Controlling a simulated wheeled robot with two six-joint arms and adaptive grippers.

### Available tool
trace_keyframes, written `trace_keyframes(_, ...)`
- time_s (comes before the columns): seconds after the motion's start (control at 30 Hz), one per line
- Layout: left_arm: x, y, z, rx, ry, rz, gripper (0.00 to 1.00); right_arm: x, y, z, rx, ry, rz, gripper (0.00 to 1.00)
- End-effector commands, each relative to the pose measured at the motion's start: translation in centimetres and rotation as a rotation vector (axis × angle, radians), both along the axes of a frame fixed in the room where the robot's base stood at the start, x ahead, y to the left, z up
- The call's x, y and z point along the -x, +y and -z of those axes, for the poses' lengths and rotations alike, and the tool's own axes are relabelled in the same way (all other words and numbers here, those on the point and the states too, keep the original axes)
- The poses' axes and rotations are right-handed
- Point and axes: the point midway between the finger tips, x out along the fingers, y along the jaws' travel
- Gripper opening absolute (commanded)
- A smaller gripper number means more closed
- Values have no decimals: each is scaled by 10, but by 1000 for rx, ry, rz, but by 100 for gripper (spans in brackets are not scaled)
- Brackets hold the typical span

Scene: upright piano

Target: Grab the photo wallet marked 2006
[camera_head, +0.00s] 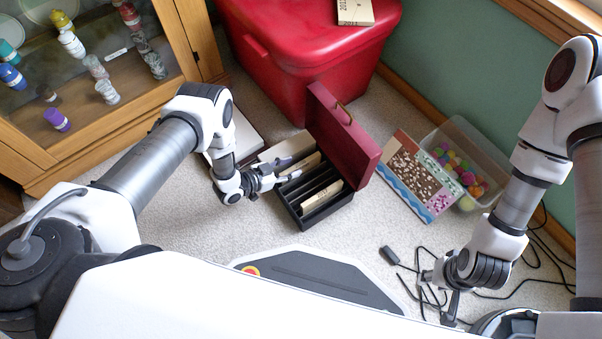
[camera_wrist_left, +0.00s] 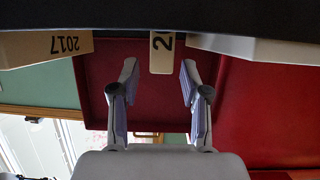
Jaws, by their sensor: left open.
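Photo wallets stand in an open black-slotted box (camera_head: 347,199) with a raised dark red lid (camera_head: 342,137). One pale wallet (camera_head: 322,195) is in a near slot. I cannot read 2006 on any of them. My left gripper (camera_head: 289,170) is open at the box's left side. In the left wrist view, its spread fingers (camera_wrist_left: 158,82) point at a pale tab (camera_wrist_left: 162,53) showing only a "2"; its other digits are hidden.
A large red lidded bin (camera_head: 300,45) stands behind the box, with a pale wallet (camera_head: 355,12) on top. A patterned board (camera_head: 420,178) and a clear tub of colored balls (camera_head: 466,140) are at right. A glass cabinet (camera_head: 95,70) is at left. Black cables (camera_head: 405,262) lie on the carpet.

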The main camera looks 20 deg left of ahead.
Motion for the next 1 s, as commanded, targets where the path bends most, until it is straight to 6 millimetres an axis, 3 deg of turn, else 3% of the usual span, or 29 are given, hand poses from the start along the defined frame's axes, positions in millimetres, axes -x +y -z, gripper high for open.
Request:
trace_keyframes(0.2,-26,-24,20,0,-2,2,46,0,0,30,0,1,0,40)
trace_keyframes(0.47,-33,-28,18,-1,-1,-2,46,0,0,30,0,0,0,40)
trace_keyframes(0.6,-32,-28,18,0,0,-1,0,0,0,29,0,0,0,40)
trace_keyframes(1.0,-32,-28,14,-1,1,-1,0,0,0,26,0,1,0,40)
